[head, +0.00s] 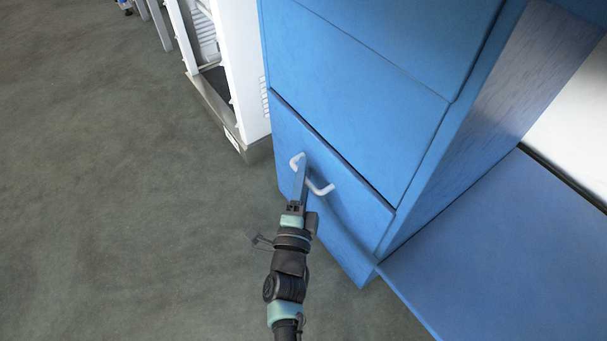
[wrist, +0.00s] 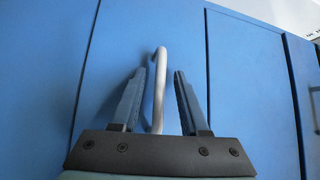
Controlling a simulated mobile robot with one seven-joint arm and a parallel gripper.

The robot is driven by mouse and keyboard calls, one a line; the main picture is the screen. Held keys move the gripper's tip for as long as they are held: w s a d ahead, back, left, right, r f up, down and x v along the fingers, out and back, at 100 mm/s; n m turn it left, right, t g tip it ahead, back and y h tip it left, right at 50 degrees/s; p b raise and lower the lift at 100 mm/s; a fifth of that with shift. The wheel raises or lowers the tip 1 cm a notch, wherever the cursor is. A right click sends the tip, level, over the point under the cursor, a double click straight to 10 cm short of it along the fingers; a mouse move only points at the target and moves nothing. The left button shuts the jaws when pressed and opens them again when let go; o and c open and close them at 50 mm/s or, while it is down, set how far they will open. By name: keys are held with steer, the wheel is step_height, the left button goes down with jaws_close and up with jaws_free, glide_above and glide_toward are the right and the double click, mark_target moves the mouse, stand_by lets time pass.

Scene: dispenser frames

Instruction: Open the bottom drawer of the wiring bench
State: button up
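The blue wiring bench (head: 372,45) has a stack of drawers. The bottom drawer (head: 352,225) has a pale curved bar handle (head: 322,188); a dark line runs along its top edge, and I cannot tell whether that is a narrow opening. My gripper (head: 300,172) reaches the handle from the front. In the wrist view, the two fingers of my gripper (wrist: 160,76) are apart, with the grey handle (wrist: 159,88) between them. A gap shows on each side of the bar, so the fingers are not closed on it.
A white open cabinet (head: 240,70) stands left of the bench. The grey floor (head: 120,200) in front and to the left is clear.

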jaws_close()
stand_by(1.3)
